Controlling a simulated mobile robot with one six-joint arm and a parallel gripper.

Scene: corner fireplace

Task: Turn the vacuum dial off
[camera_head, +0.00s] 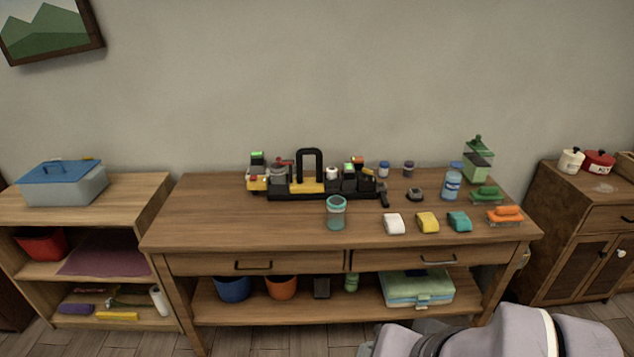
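I cannot make out a vacuum dial for sure. A low black and yellow rig (320,190) with a black arch handle stands at the back middle of the wooden table (210,215), with several small parts along it, some with green or red tops. Any dial on it is too small to tell. A small dark round object (415,194) lies to its right; I cannot tell what it is. Pale grey links of my arm show at the bottom right, in front of the table. My gripper is not in view.
A teal-rimmed jar (336,214) stands before the rig. White, yellow and teal blocks (427,222), an orange-topped brush (505,215), a blue bottle (452,182) and a green dispenser (478,162) occupy the right side. The table's left part is clear. A cabinet (575,225) stands right.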

